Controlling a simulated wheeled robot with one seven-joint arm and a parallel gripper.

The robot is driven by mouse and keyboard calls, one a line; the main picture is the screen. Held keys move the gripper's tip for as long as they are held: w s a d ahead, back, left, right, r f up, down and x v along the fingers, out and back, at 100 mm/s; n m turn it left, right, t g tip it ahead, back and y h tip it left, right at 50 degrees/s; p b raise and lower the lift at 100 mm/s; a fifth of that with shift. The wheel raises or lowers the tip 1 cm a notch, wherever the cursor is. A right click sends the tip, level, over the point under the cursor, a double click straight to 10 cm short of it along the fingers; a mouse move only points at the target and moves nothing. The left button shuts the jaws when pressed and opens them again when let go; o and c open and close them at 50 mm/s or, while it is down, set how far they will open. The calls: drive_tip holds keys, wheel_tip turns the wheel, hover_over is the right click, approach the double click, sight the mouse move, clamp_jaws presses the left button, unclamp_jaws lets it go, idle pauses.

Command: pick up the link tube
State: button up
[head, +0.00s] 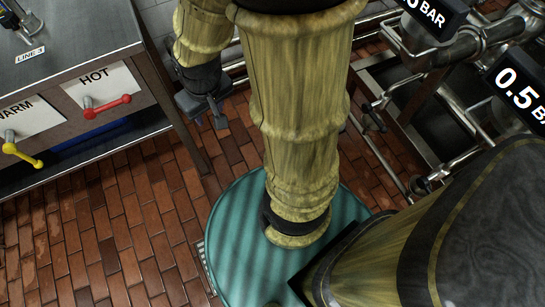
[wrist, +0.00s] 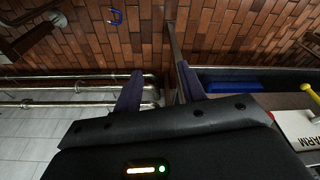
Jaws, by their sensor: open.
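A small blue U-shaped piece (wrist: 117,16) shows at the top of the wrist view, against the brick floor. I cannot tell whether it is the link tube. In the head view a metal fitting (head: 27,27) with a curved, partly cut-off piece stands on the bench corner near the "LINE 3" label; I cannot tell if that is the link tube either. My gripper (head: 208,115) hangs beside the bench, to the right of the HOT panel, over the brick floor. Its two dark fingers are apart with nothing between them, as the wrist view (wrist: 160,76) also shows.
The steel bench (head: 80,40) at left carries a yellow WARM handle (head: 22,154) and a red HOT handle (head: 107,105). A blue object (head: 90,139) lies below them. Pipes (head: 395,92) and 0.5 BAR signs crowd the right. Brick floor (head: 130,220) is free at lower left.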

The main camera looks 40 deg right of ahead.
drive_tip(key=w+d+f+n+g+h+b, duration=0.15)
drive_tip(key=w+f+b, duration=0.3)
drive_tip(key=f, duration=0.75)
drive_tip(key=w+d+f+n+g+h+b, duration=0.1)
drive_tip(key=w+f+n+g+h+b, duration=0.15)
drive_tip(key=f+b, duration=0.7)
drive_tip(key=w+d+f+n+g+h+b, duration=0.1)
drive_tip(key=w+d+f+n+g+b, duration=0.2)
drive_tip(key=f, duration=1.3)
drive_tip(key=d+f+n+t+h+b, duration=0.1)
drive_tip(key=f+n+h+b, duration=0.1)
drive_tip(key=f, duration=0.8)
drive_tip(key=d+f+n+h+b, duration=0.2)
drive_tip(key=f+n+h, duration=0.1)
drive_tip(key=f, duration=0.7)
drive_tip(key=w+d+f+n+t+h+b, duration=0.1)
drive_tip(key=d+f+n+h+b, duration=0.1)
drive_tip(key=f, duration=0.9)
drive_tip(key=shift+d+n+t+h+b, duration=0.15)
drive_tip(key=shift+n+t+h+b, duration=0.15)
drive_tip(key=shift+n+h, duration=0.5)
drive_tip(key=shift+f, duration=0.1)
drive_tip(key=b+x, duration=0.2)
drive_tip(key=x, duration=0.3)
drive_tip(key=b+x, duration=0.3)
drive_tip(key=x, duration=0.3)
drive_tip(key=shift+s+d+f+b, duration=0.1)
drive_tip(key=shift+f+b, duration=0.2)
drive_tip(key=shift+d, duration=0.45)
drive_tip(key=shift+s+d+f, duration=0.1)
